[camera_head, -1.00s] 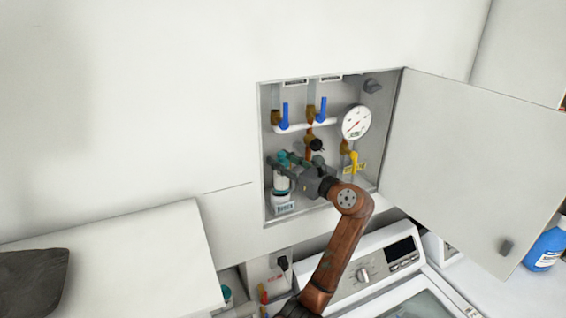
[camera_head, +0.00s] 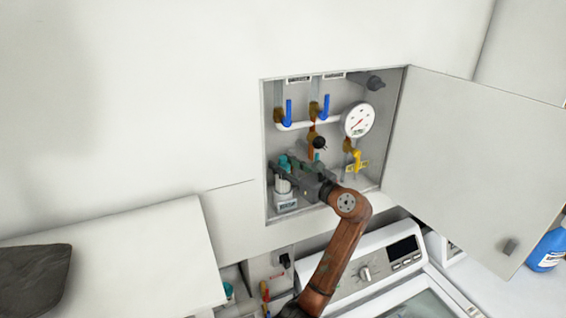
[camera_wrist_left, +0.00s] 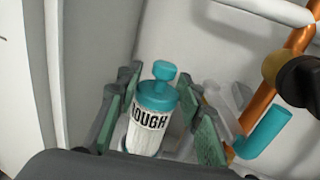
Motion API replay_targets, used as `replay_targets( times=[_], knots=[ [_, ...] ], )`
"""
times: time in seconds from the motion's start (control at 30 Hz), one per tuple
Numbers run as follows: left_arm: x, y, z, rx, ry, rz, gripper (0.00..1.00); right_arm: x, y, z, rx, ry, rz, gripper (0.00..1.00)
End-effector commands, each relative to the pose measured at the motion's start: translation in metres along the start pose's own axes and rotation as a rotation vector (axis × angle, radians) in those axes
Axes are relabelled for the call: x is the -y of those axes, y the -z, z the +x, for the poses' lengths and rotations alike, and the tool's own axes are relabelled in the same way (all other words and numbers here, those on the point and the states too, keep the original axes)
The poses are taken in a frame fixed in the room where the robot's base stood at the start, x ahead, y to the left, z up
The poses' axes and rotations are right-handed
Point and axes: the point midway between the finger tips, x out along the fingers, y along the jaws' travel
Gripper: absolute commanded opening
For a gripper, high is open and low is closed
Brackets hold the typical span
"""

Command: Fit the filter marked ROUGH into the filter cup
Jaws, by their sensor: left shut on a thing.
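The filter marked ROUGH (camera_wrist_left: 149,130) is a white ribbed cylinder with a teal cap and knob, upright in the left wrist view. My left gripper (camera_wrist_left: 160,112) has its green-padded fingers either side of it and is shut on it. My right gripper is not in view.
The cabinet holds two blue-handled valves (camera_head: 288,110), a pressure gauge (camera_head: 358,121) and a yellow valve (camera_head: 357,161). A copper pipe (camera_wrist_left: 262,75) and a teal pipe piece (camera_wrist_left: 265,131) are close right of the gripper. The cabinet door (camera_head: 470,165) is open.

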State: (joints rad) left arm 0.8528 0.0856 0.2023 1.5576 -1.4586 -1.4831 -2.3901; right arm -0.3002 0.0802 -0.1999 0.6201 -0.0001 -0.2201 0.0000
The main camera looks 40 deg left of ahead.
Motion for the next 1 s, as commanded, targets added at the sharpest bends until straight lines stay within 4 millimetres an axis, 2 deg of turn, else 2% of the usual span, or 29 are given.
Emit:
replay_targets(
  times=[1.0],
  knots=[
    [0.000,0.036,0.000,0.001,0.000,0.000,0.00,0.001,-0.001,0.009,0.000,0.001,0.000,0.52]
  ],
)
